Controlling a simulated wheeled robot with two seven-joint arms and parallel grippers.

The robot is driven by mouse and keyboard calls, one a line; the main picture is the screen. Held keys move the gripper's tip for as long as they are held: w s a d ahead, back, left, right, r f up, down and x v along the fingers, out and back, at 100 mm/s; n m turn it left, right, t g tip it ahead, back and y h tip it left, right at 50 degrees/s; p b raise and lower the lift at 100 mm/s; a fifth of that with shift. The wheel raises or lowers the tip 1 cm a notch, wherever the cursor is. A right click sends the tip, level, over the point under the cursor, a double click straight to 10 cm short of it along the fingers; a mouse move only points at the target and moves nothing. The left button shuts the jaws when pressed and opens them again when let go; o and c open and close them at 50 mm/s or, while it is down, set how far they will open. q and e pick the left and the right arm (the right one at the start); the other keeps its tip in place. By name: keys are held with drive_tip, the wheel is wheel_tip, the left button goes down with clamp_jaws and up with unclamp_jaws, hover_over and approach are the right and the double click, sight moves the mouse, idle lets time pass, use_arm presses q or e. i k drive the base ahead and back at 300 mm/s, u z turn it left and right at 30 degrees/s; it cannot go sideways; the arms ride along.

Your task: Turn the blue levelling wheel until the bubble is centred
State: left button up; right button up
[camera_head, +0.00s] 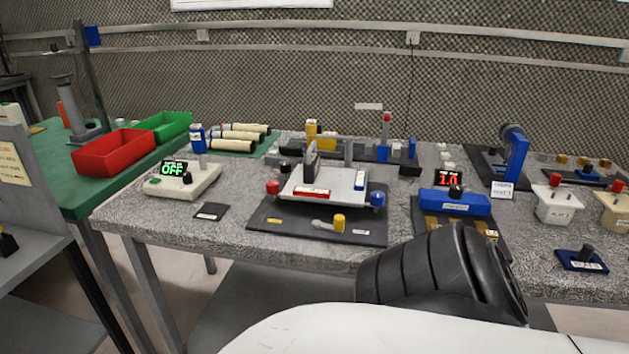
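The blue levelling wheel (378,199) is at the right front corner of a light grey levelling plate (335,183), which stands on a dark mat (283,228) in the middle of the bench. A red wheel (272,188) is at the plate's left side, and a yellow knob (339,223) stands at the front. Red and blue labelled strips lie on the plate. I cannot make out a bubble or where it sits. Neither gripper shows. A black ribbed part of my arm covers the bench front, right of the plate, apart from the blue wheel.
A white device reading OFF (184,181) stands left of the plate. A blue device reading 1.0 (455,201) stands to its right. A grey post (310,160) rises on the plate's far left. Red (115,153) and green trays are on the green table.

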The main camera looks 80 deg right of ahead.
sight(376, 198)
drive_tip(key=k, duration=1.15)
drive_tip(key=z, duration=1.3)
drive_tip(key=i, duration=0.25)
drive_tip(key=u, duration=0.05)
